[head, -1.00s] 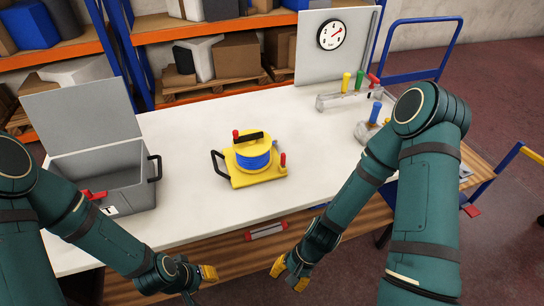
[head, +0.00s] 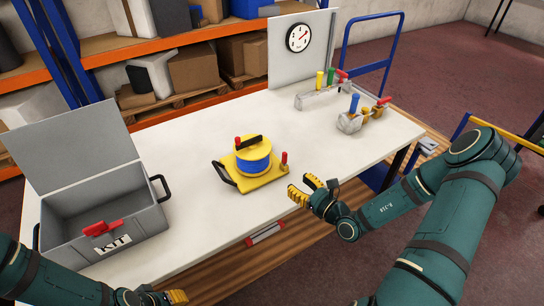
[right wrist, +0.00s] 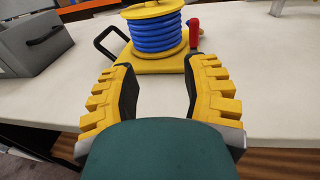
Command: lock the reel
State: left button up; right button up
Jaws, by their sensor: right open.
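The reel (head: 252,160) is a yellow drum wound with blue hose on a yellow base, standing on the white table. A black handle and a red knob sit on its top. A red-handled lever (head: 284,158) stands upright at the base's right corner. In the right wrist view the reel (right wrist: 155,38) is ahead, with the red lever handle (right wrist: 194,32) just beyond the right finger. My right gripper (head: 305,190) is open and empty, right of the reel and apart from it. My left gripper (head: 165,298) is at the bottom edge, partly cut off; its jaws are unclear.
An open grey kit box (head: 105,215) stands at the table's left. Several coloured handles on a manifold (head: 320,95) and a valve (head: 352,120) stand at the back right, near a gauge panel (head: 300,60). White table surface (head: 200,215) is clear around the reel.

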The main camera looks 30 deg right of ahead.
aim_at(286, 155)
jog(key=d+m+h, duration=0.1)
jog(key=d+h, duration=0.1)
jog(key=d, duration=0.1)
jog(key=shift+r+m+t+h, duration=0.2)
jog(key=shift+m+t+h, duration=0.2)
jog(key=shift+w+d, duration=0.2)
jog(key=w, duration=0.9)
jog(key=w+a+b, duration=0.1)
jog(key=w, duration=0.3)
jog(key=shift+w, duration=0.15)
grip_shut()
